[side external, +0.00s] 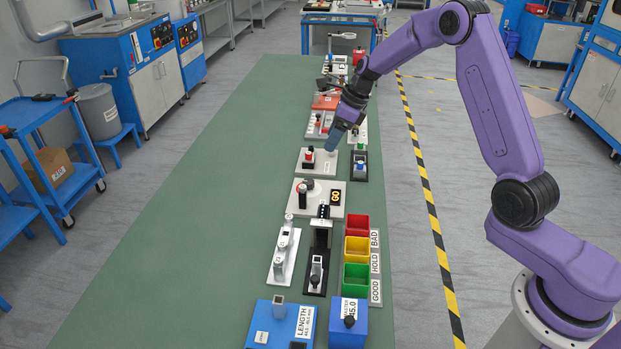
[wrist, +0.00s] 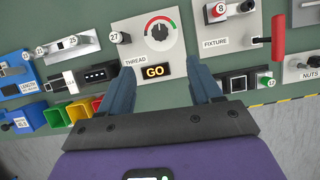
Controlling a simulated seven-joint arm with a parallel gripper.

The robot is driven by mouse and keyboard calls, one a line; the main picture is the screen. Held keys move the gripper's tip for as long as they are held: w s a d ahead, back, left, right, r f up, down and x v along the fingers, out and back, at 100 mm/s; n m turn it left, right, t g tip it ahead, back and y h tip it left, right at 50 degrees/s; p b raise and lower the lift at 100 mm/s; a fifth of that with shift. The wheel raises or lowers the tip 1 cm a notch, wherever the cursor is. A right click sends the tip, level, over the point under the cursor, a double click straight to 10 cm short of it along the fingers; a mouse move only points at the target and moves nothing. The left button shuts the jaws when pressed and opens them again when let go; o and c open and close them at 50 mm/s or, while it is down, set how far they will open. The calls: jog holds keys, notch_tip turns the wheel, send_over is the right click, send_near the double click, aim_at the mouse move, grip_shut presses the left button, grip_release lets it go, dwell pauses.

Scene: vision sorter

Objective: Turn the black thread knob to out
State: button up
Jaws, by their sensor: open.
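The black thread knob (wrist: 159,32) sits on a pale plate marked THREAD (wrist: 165,50) in the wrist view, with a green and red arc around it. A lit GO display (wrist: 155,71) is below it on the plate. No "out" mark is legible. In the side external view the thread plate (side external: 325,208) stands mid-bench; its display (side external: 336,197) is at the right. My gripper (wrist: 157,64) is open and empty, with its fingers either side of the display and apart from the knob. In the side external view my gripper (side external: 331,146) hangs above the bench, beyond the thread plate.
A fixture plate (wrist: 224,38) with a red handle is to the right in the wrist view. Red, yellow and green bins (side external: 357,249) stand nearer the camera in the side external view. Several gauges line the bench's right side; the green bench top (side external: 190,200) is clear on the left.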

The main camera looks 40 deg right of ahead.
aim_at(309, 181)
jog(key=x, duration=1.6)
jog(key=shift+f, duration=0.15)
jog(key=c, duration=1)
